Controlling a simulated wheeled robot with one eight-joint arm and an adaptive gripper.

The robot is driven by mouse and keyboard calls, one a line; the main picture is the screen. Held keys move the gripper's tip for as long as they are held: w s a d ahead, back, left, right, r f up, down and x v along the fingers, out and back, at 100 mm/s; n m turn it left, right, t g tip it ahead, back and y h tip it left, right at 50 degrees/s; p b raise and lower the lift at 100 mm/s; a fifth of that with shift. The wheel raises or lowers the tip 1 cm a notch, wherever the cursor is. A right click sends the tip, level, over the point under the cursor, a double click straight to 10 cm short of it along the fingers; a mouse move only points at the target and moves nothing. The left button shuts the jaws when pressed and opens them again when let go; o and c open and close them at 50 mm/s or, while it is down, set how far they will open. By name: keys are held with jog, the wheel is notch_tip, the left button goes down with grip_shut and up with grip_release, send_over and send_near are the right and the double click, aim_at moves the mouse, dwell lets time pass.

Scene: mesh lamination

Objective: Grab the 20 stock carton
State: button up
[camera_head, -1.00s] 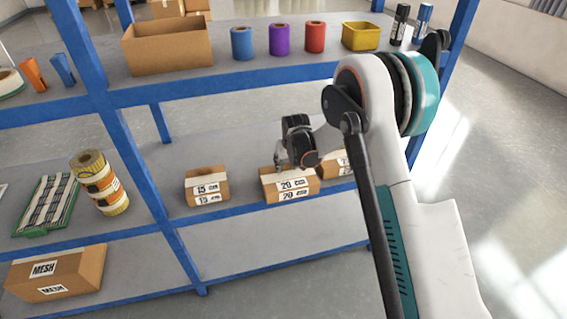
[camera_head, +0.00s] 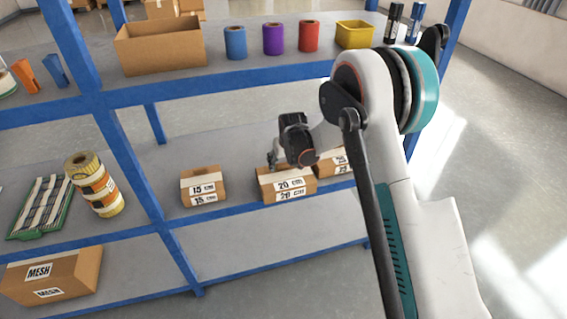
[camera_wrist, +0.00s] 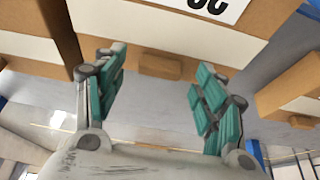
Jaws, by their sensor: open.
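The 20 stock carton (camera_head: 287,187) is a brown box with white "20 cm" labels, on the middle shelf between the 15 carton (camera_head: 203,187) and another carton (camera_head: 332,163). My gripper (camera_head: 277,158) is just above and behind its top in the head view, partly hidden by my wrist. In the wrist view my gripper (camera_wrist: 155,85) is open, its teal-padded fingers spread wide with nothing between them. A large brown carton with part of a white label (camera_wrist: 218,8) fills the top of the wrist view, beyond the fingertips. I cannot tell whether the fingers touch it.
The blue-framed shelf (camera_head: 230,212) holds the cartons. Above are an open box (camera_head: 160,55), coloured rolls and a yellow bin (camera_head: 354,35). A mesh roll (camera_head: 95,184) and green tray (camera_head: 40,205) stand left. The 15 carton's right side has bare shelf.

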jog(key=v, duration=1.1)
jog(key=shift+s+r, duration=0.1)
jog(key=shift+s, duration=0.05)
jog(key=c, duration=0.7)
jog(key=n+g+p, duration=0.2)
jog(key=n+g, duration=0.1)
jog(key=n, duration=1)
send_over(285, 173)
jog(key=w, duration=0.2)
notch_tip(285, 173, down, 2)
jog(key=n, duration=0.3)
jog(key=a+f+n+g+h, duration=0.1)
jog(key=shift+w+n, duration=0.3)
jog(key=shift+w, duration=0.1)
jog(key=shift+f, duration=0.3)
jog(key=shift+f+b, duration=1.25)
jog(key=shift+f, duration=2.3)
